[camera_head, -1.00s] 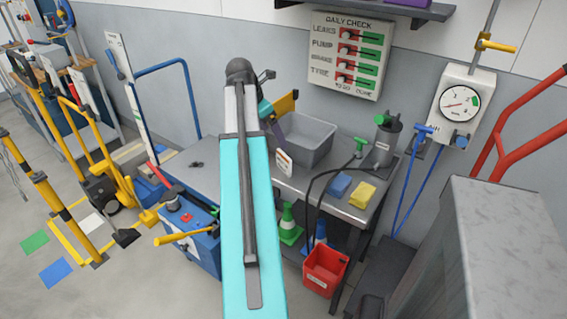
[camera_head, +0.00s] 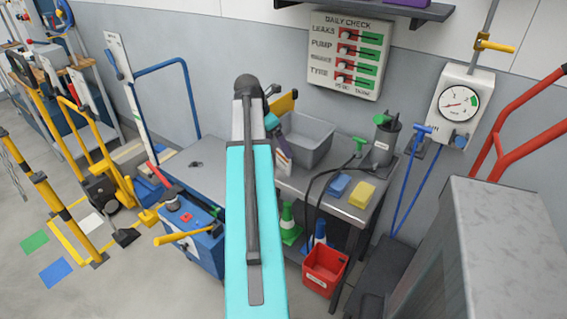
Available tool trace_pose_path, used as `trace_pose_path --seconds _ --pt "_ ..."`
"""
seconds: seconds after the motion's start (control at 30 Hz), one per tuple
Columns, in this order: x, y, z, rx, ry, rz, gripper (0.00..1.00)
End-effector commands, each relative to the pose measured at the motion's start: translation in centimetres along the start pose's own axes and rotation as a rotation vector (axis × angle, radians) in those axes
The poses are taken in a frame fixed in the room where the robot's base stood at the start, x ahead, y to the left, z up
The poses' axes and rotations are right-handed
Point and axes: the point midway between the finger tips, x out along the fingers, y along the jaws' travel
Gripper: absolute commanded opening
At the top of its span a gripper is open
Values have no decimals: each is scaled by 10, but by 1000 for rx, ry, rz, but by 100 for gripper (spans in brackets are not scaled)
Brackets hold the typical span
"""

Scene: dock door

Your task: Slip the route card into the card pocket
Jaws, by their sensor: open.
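The route card, taken to be the small white card with orange-red marks (camera_head: 288,168), stands on the steel bench against the front of the grey bin. My gripper (camera_head: 284,156) is at the card, its jaws open. The fingers cover much of the card, and I cannot tell whether they touch it or straddle it. My turquoise arm hides the bench area to the left of the gripper. I cannot make out the card pocket for certain in this view.
The grey bin (camera_head: 318,148) stands just behind the gripper. Right of it on the steel bench (camera_head: 310,188) are a blue sponge (camera_head: 339,185), a yellow sponge (camera_head: 362,195) and a grey canister (camera_head: 385,140). A red bucket (camera_head: 324,272) is below.

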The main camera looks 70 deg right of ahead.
Motion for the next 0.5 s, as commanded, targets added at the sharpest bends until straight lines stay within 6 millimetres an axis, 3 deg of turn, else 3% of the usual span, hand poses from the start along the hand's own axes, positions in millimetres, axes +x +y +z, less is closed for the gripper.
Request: trace_pose_path --seconds 0.5 --pt "45 1 0 0 1 -1 91"
